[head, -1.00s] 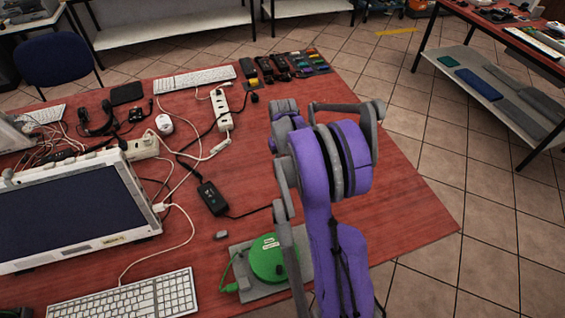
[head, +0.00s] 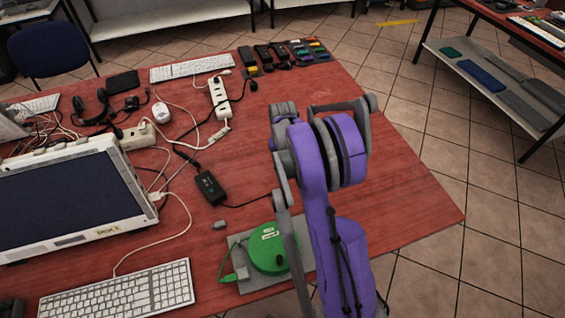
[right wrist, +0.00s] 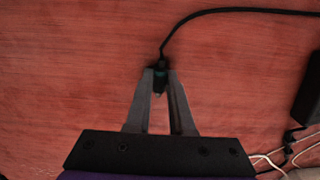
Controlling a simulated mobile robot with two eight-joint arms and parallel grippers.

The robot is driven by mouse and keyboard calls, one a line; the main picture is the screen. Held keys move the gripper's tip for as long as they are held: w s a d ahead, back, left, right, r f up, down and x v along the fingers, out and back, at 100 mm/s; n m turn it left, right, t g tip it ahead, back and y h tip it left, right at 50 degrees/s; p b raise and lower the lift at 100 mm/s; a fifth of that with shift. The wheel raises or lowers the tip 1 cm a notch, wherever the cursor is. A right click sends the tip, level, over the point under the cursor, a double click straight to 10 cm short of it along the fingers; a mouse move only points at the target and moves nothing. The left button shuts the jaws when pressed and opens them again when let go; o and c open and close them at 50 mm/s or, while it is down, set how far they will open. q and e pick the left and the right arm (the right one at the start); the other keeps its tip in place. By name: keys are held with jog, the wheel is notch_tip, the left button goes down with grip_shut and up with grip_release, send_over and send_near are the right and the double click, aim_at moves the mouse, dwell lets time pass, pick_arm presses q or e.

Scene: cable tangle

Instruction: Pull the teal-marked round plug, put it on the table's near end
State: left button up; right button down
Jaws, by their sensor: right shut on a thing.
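In the right wrist view my right gripper (right wrist: 160,78) is shut on a small black plug (right wrist: 160,88) with a teal mark. The plug sits between the fingertips, with its black cable (right wrist: 215,12) rising from it and curving right. Bare red table top (right wrist: 70,60) lies behind it; I cannot tell whether the plug touches the table. In the head view my purple and grey right arm hides the gripper and plug. A thin cable runs from the black power adapter (head: 210,187) to behind that arm. My left gripper is not in view.
A green round device (head: 268,250) on a grey plate stands left of my arm. A monitor (head: 70,200), a white keyboard (head: 120,292) and a white power strip (head: 219,98) with cables fill the left side. The table's right part is clear up to its edge.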

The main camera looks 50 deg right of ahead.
jog(key=c, duration=0.7)
grip_release()
jog(key=shift+r, duration=0.1)
notch_tip(320, 180, up, 11)
jog(key=shift+p, duration=0.35)
